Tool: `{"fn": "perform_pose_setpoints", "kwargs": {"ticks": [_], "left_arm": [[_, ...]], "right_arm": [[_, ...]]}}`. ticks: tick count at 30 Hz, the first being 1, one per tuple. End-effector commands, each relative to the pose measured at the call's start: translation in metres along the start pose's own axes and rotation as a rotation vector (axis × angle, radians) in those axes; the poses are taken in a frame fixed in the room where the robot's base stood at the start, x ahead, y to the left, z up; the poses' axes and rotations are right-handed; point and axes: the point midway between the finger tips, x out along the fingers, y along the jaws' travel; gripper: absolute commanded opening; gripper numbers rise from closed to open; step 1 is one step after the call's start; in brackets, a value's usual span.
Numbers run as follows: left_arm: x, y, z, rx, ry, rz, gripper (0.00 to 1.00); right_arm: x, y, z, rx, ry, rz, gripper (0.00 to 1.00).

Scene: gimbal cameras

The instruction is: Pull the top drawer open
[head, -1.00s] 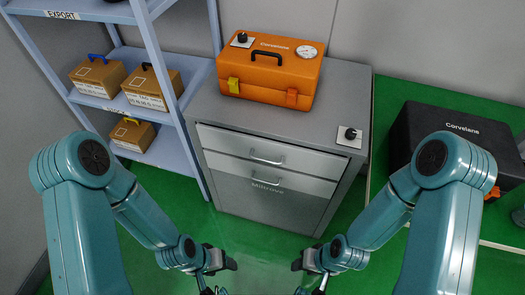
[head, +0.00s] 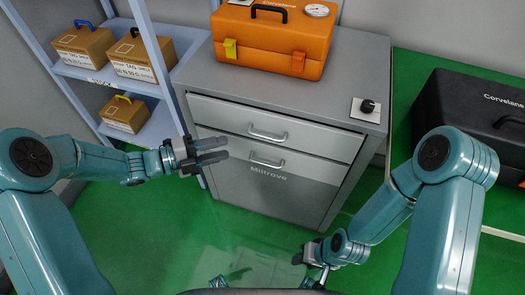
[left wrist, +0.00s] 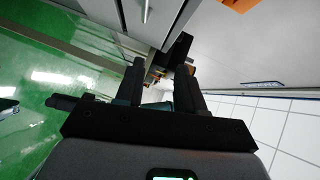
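The grey cabinet (head: 370,80) stands ahead with its top drawer (head: 320,138) shut. That drawer has a pale front and a metal bar handle (head: 267,134). My left gripper (head: 226,148) is open and empty, its fingers pointing right, in front of the cabinet's left side. In the head view it lies left of the top handle and a little lower, apart from it. In the left wrist view, the two fingers (left wrist: 162,72) are spread, and a bar handle (left wrist: 146,12) shows at the top; I cannot tell which drawer's. My right gripper (head: 302,257) hangs low in front; its fingers are unclear.
A second drawer with its own handle (head: 266,162) is below, also shut. An orange toolbox (head: 270,40) and a black knob (head: 368,106) are on the cabinet top. Shelves with boxes (head: 86,48) stand left, a black case (head: 470,115) right. Green floor in front is clear.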

Motion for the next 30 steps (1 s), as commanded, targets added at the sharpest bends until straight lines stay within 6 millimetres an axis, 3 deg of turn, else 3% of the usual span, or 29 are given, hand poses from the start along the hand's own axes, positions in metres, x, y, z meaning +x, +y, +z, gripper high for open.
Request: {"fn": "perform_pose_setpoints", "kwargs": {"ticks": [1, 3, 7, 11, 30], "left_arm": [[-0.008, 0.023, 0.014, 0.037, -0.017, 0.007, 0.38], [-0.017, 0.028, 0.023, 0.051, -0.046, 0.005, 0.38], [-0.026, 0.035, 0.027, 0.05, -0.067, 0.004, 0.38], [-0.02, 0.035, 0.027, 0.046, -0.068, 0.004, 0.38], [0.118, 0.035, 0.036, 0.044, -0.067, 0.004, 0.38]], "right_arm": [[0.028, 0.01, -0.001, 0.0, 0.001, 0.0, 0.43], [0.038, 0.014, -0.001, 0.0, 0.001, 0.0, 0.43], [0.045, 0.016, -0.001, -0.001, 0.001, 0.0, 0.43], [0.043, 0.016, -0.001, -0.001, 0.001, 0.0, 0.43], [0.045, 0.016, -0.001, -0.001, 0.001, 0.0, 0.43]]}}
